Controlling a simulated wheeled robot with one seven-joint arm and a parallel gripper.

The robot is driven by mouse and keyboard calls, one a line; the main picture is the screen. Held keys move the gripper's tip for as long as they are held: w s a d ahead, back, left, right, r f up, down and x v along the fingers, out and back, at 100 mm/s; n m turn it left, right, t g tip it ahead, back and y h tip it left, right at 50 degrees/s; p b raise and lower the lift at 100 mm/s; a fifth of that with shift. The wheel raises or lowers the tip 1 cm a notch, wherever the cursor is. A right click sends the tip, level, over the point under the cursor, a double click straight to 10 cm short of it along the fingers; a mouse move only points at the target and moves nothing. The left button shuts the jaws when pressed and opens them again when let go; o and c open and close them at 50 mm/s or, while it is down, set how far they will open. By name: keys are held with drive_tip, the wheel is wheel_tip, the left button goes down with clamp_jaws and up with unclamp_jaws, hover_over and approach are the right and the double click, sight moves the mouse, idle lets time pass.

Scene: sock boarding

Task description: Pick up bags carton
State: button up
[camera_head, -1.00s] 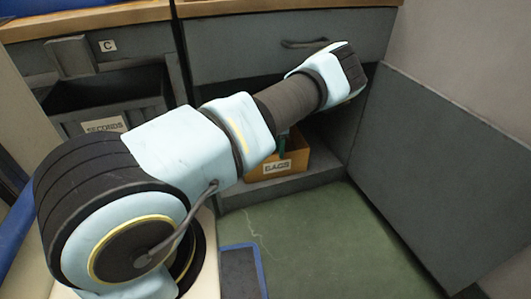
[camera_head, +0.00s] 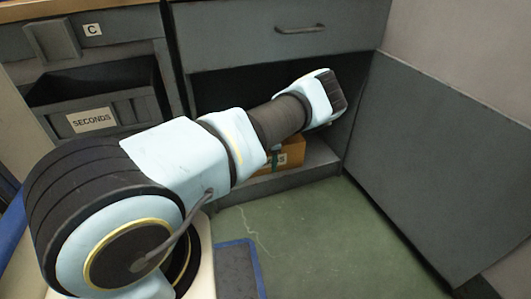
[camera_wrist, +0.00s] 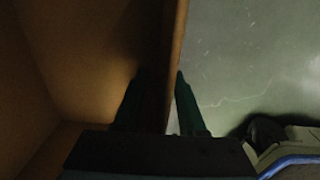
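The bags carton (camera_head: 293,155) is an orange-brown open box on the low shelf of the open cabinet. My arm covers most of it and its label in the head view. In the wrist view, the carton's wall (camera_wrist: 178,35) runs down the middle, with the dim inside of the carton to its left. My gripper (camera_wrist: 160,80) has its two dark green fingers on either side of this wall, one inside and one outside. Gaps show between the fingers and the rim, so it looks open. In the head view, the gripper is mostly hidden behind my forearm.
The cabinet shelf (camera_head: 263,188) borders the green floor (camera_head: 320,235). A drawer front (camera_head: 235,35) hangs above the opening. A large grey panel (camera_head: 435,165) stands at the right. A grey bin labelled SECONDS (camera_head: 125,112) is at the left.

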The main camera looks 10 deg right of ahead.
drive_tip(key=shift+c, duration=0.2)
clamp_jaws()
drive_tip(key=shift+r, duration=0.1)
idle(1.0)
